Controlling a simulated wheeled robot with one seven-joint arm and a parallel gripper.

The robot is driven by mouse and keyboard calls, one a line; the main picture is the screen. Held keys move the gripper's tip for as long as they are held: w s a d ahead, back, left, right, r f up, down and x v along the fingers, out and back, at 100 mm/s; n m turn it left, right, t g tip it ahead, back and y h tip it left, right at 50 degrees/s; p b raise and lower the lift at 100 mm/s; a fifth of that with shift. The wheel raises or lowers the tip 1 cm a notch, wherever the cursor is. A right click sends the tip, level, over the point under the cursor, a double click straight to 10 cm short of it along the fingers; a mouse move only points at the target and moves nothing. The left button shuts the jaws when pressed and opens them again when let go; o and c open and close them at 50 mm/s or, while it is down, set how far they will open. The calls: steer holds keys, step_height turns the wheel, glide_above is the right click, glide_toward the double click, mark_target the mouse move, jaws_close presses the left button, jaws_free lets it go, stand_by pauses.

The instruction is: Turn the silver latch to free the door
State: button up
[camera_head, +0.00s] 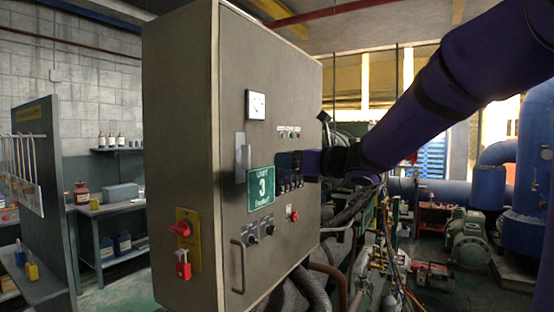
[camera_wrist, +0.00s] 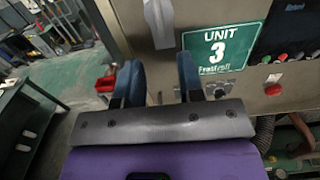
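The silver latch (camera_head: 241,158) is an upright flat piece on the grey cabinet's front door (camera_head: 225,110), left of the green UNIT 3 sign. In the wrist view the latch (camera_wrist: 159,22) is at the top, slightly tilted, just beyond my fingers. My gripper (camera_wrist: 157,68) has its two dark blue fingers apart, with nothing between them. The fingers appear short of the latch, and I see no contact. In the head view my purple arm reaches in from the right to the cabinet front; its fingertips are hard to make out there.
The green sign (camera_head: 261,189) and a dark button panel (camera_head: 289,170) are right of the latch. A bar handle (camera_head: 238,266) is below. A red switch on a yellow plate (camera_head: 187,236) is on the cabinet's side. Hoses (camera_head: 318,288) and pipework crowd the right.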

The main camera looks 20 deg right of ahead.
mark_target(250, 156)
steer(key=shift+x, duration=4.3)
steer(key=shift+w+a, duration=0.2)
steer(key=shift+c, duration=0.4)
jaws_close()
steer(key=n, duration=0.4)
steer(key=shift+n, duration=0.3)
steer(key=n, duration=0.4)
steer(key=shift+r, duration=0.1)
steer(key=shift+n, duration=0.3)
